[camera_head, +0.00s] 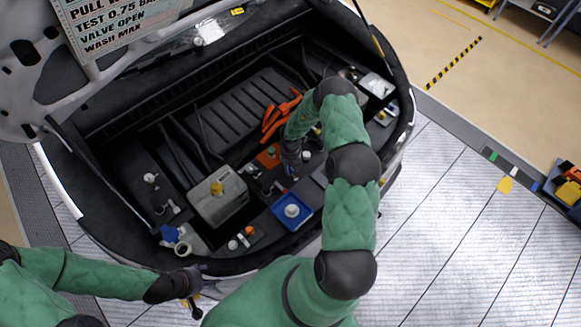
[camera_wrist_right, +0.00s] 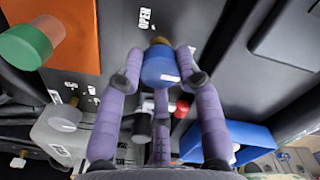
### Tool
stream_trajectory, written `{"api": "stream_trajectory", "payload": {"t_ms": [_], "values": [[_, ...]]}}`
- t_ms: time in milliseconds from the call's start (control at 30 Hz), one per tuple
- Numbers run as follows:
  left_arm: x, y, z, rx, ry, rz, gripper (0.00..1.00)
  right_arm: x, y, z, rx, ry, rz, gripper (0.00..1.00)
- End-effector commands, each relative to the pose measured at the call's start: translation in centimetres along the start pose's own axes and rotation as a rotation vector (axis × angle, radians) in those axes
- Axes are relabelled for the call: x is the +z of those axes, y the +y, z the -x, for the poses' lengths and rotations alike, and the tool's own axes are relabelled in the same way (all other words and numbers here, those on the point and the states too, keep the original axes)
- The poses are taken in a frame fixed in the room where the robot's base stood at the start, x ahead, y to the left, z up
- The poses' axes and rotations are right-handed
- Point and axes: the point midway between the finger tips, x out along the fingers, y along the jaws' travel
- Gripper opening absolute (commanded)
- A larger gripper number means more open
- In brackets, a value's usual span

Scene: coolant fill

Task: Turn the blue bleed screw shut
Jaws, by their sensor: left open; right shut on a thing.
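The blue bleed screw (camera_wrist_right: 160,66) shows in the right wrist view, with a brass-coloured tip at its far end. My right gripper (camera_wrist_right: 160,80) is shut on it, its purple fingers on both sides of the blue head. The word OPEN is printed on the dark panel just beyond it. In the head view my right gripper (camera_head: 290,168) reaches down into the engine bay, and the screw is mostly hidden there. My left gripper (camera_head: 193,292) is open and empty, low at the left near the front edge of the car.
A green-capped fitting (camera_wrist_right: 28,45) stands by an orange plate (camera_wrist_right: 75,25). A red-and-black part (camera_wrist_right: 182,108) and a blue tray (camera_wrist_right: 245,138) are close to the fingers. A tank with a yellow cap (camera_head: 218,200) and orange pliers-like handles (camera_head: 272,122) are in the bay.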

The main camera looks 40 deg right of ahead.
Motion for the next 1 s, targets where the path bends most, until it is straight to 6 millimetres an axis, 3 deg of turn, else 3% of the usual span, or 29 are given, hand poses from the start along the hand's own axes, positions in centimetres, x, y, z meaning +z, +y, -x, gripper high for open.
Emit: {"api": "stream_trajectory", "payload": {"t_ms": [533, 567, 633, 1000], "values": [[0.00, -0.02, -0.05, 0.000, 0.000, 0.000, 0.61, -0.02, 0.01, -0.02, 0.000, 0.000, -0.027, 0.03], [0.00, -0.02, -0.05, 0.000, 0.000, 0.000, 0.61, -0.02, 0.01, -0.02, 0.000, 0.000, -0.027, 0.38], [0.00, -0.02, -0.05, 0.000, 0.000, 0.000, 0.61, -0.02, 0.01, -0.02, 0.000, 0.000, -0.026, 0.58], [-0.02, -0.02, -0.06, 0.000, 0.000, 0.000, 0.61, 0.03, 0.01, 0.16, 0.000, -0.001, -0.025, 0.59]]}}
